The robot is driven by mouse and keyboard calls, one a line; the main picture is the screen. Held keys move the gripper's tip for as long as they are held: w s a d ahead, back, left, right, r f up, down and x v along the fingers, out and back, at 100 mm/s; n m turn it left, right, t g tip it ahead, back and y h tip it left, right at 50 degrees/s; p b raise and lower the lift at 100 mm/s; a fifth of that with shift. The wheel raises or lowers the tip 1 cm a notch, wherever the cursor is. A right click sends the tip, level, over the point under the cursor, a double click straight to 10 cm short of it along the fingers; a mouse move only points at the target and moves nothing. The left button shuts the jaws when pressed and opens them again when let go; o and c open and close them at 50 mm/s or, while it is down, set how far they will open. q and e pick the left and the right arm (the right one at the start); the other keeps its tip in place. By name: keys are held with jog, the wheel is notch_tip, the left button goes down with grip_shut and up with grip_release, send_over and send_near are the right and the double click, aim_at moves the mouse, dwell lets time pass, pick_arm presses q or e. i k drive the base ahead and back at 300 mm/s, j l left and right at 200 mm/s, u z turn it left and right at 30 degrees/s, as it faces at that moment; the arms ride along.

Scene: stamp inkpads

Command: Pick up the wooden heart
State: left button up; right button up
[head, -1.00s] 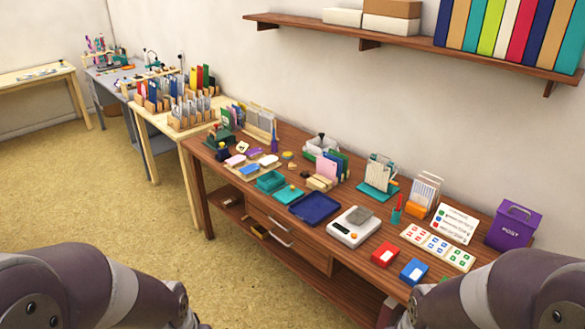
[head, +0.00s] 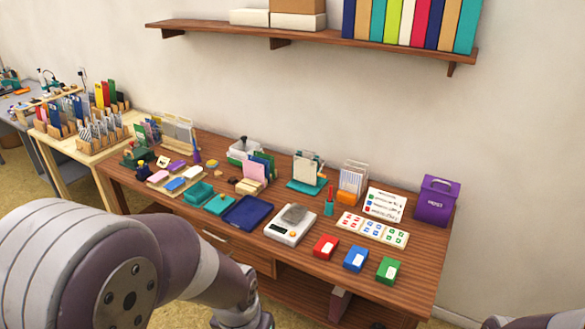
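I cannot make out a wooden heart in the head view. Small items lie on the brown wooden desk (head: 292,270), among them yellowish pieces (head: 211,165) left of the middle, too small to identify. My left arm fills the lower left and hides the floor and part of the desk front. Only a little of my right arm shows at the bottom right edge. The fingers of both grippers are out of the picture.
The desk holds a blue tray (head: 248,213), a white scale (head: 283,233) with a grey block, red (head: 325,247), blue (head: 356,259) and green (head: 388,271) boxes, card racks and a purple post box (head: 436,201). A shelf (head: 310,43) hangs above.

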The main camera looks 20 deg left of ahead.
aim_at(218, 174)
jog(key=i+j+z, duration=0.2)
jog(key=j+z, duration=0.2)
jog(key=i+j+z, duration=0.1)
jog(key=j+z, duration=0.3)
jog(key=j, duration=0.15)
jog(key=j+z, duration=0.8)
jog(key=j, duration=0.85)
jog(key=k+j+z, duration=0.1)
jog(key=j, duration=0.5)
jog(key=k+j, duration=0.15)
jog(key=j, duration=0.45)
jog(key=j+z, duration=0.1)
jog(key=j, duration=0.5)
jog(key=k+j, duration=0.15)
jog(key=j, duration=0.45)
